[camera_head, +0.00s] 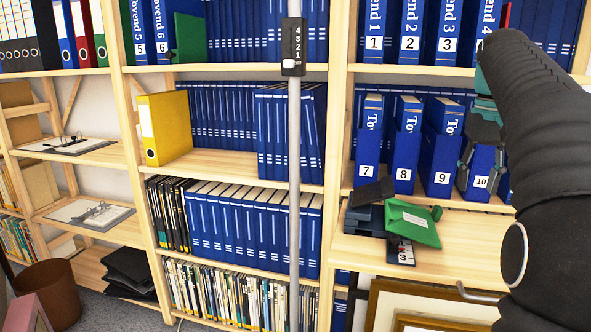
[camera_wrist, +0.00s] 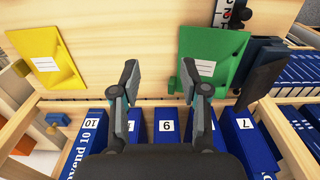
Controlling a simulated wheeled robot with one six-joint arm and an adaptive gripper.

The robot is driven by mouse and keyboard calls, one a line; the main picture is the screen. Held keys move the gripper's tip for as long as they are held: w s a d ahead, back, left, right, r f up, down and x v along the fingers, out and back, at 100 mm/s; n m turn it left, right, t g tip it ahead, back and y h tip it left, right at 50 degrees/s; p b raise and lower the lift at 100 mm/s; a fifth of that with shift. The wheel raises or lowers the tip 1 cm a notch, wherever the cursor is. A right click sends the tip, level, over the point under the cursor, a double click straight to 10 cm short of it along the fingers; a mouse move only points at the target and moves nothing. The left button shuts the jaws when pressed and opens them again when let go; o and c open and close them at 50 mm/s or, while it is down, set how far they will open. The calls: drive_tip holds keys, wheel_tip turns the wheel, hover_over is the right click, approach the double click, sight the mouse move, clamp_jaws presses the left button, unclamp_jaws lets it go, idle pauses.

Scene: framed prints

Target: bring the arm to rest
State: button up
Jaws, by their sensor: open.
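My arm reaches in from the right side of the head view, black and segmented. My gripper (camera_head: 481,168) hangs down from it in front of the blue binder 10 (camera_head: 481,181), partly covering that binder. In the wrist view my gripper (camera_wrist: 160,80) shows its two dark, teal-edged fingers spread apart with nothing between them. I cannot tell whether a finger touches a binder. Blue numbered binders (camera_wrist: 166,126) stand just below the fingers in the wrist view.
A green folder (camera_head: 413,223) lies on dark blue boxes at the wooden shelf's front edge; it also shows in the wrist view (camera_wrist: 212,55). A yellow folder (camera_wrist: 45,55) lies left there. A grey pole (camera_head: 294,180) stands before the shelves. Framed prints (camera_head: 420,302) lean below.

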drive_tip(key=s+a+f+n+t, duration=0.1)
drive_tip(key=s+a+f+t, duration=0.2)
drive_tip(key=s+a+f, duration=0.55)
drive_tip(key=s+a+f+n+t, duration=0.1)
drive_tip(key=s+a+f+t, duration=0.1)
drive_tip(key=s+a+f, duration=0.7)
drive_tip(key=s+f, duration=0.4)
drive_tip(key=shift+a+f+n, duration=0.35)
drive_tip(key=shift+f+n, duration=0.05)
drive_tip(key=shift+c, duration=0.3)
